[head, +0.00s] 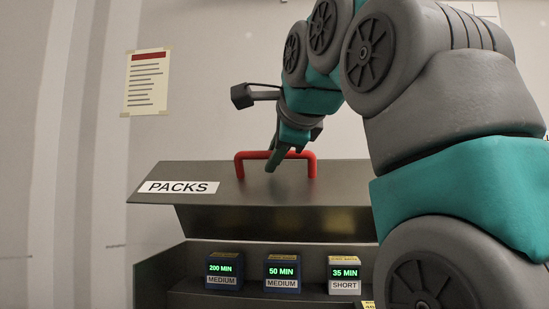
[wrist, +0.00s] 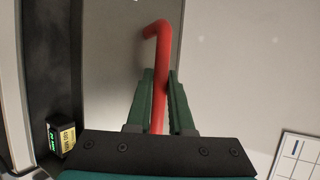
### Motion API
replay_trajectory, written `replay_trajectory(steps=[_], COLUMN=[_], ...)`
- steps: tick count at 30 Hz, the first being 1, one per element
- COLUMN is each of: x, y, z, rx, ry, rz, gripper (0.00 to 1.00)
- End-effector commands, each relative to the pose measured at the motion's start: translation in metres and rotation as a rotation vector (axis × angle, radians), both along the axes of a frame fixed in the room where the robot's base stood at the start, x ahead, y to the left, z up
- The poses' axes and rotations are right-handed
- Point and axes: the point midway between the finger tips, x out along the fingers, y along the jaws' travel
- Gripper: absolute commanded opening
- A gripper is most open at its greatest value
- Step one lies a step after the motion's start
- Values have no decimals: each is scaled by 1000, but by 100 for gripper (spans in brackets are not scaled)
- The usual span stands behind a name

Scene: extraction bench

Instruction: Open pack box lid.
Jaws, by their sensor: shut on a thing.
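The pack box (head: 160,270) is dark grey, and its lid (head: 225,195) with the "PACKS" label is raised, with a gap below it through which the inside shows. A red bar handle (head: 310,165) stands on the lid. My gripper (head: 272,163) is at the handle's middle. In the wrist view, my gripper's green fingers (wrist: 160,95) are shut on the red handle (wrist: 160,40), one on each side. The lid's surface (wrist: 110,60) lies behind the handle there. The right part of the box is hidden behind my arm in the head view.
Inside the box stand three packs: "200 MIN MEDIUM" (head: 224,270), "50 MIN MEDIUM" (head: 282,272) and "35 MIN SHORT" (head: 344,275). A yellow label shows low beside my arm. A paper notice (head: 147,82) hangs on the wall behind. Free room lies left of the box.

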Motion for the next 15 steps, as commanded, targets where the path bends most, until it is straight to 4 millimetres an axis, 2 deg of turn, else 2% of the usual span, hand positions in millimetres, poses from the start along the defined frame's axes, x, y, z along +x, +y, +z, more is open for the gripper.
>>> replay_trajectory(steps=[9,10,15], x=[0,0,0], y=[0,0,0], z=[0,0,1], rx=[0,0,1], ry=[-1,-1,-2], rz=[0,0,0], gripper=[0,22,41])
